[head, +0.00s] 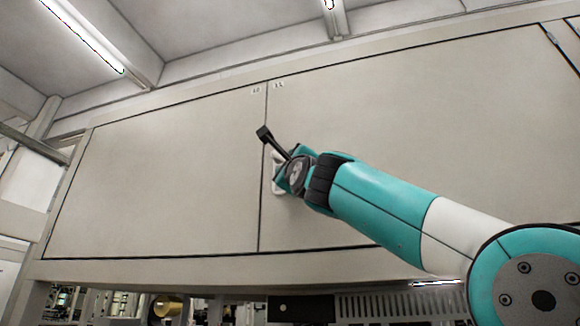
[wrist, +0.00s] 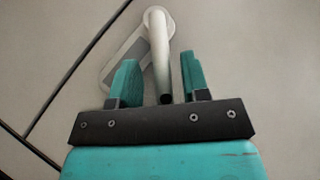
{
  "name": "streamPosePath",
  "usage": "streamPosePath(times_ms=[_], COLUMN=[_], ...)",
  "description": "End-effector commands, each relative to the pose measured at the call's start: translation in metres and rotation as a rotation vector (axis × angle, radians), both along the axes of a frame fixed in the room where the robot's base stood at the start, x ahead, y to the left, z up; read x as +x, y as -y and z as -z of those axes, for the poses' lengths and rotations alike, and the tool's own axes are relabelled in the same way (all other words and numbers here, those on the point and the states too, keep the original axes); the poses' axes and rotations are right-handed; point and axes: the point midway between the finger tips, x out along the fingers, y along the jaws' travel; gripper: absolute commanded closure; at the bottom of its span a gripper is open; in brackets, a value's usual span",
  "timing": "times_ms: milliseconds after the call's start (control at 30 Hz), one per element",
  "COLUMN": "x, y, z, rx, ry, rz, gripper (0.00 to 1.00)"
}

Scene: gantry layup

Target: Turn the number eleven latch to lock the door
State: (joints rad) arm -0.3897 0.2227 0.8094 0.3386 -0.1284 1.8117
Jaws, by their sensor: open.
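The latch is a white lever (wrist: 160,45) with a round pivot on a pale grey backplate (wrist: 116,77), fixed to a beige door (head: 430,130). In the wrist view the lever runs from its pivot down between my two teal fingers, with a visible gap on each side. My gripper (wrist: 159,78) is open around the lever and not closed on it. In the head view my gripper (head: 284,172) is at the door near the seam and hides most of the latch; only a white edge (head: 276,183) shows.
A second beige door panel (head: 160,180) lies left of the dark vertical seam (head: 262,205). Small number labels (head: 279,85) sit at the top beside the seam, too small to read surely. A ledge (head: 150,268) runs below the doors. The door faces around my gripper look clear.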

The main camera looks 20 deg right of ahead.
Motion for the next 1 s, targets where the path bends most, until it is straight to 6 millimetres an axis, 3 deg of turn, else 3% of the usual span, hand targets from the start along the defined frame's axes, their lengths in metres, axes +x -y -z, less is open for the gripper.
streamPosePath(times_ms=[633,800,1000], x=[-0.112,-0.130,-0.137], y=[-0.002,-0.003,-0.002], z=[0.087,0.098,0.100], rx=[0.004,0.003,0.002], ry=[0.004,0.002,0.002], rz=[-0.002,0.001,0.005], gripper=[0.58,0.58,0.58])
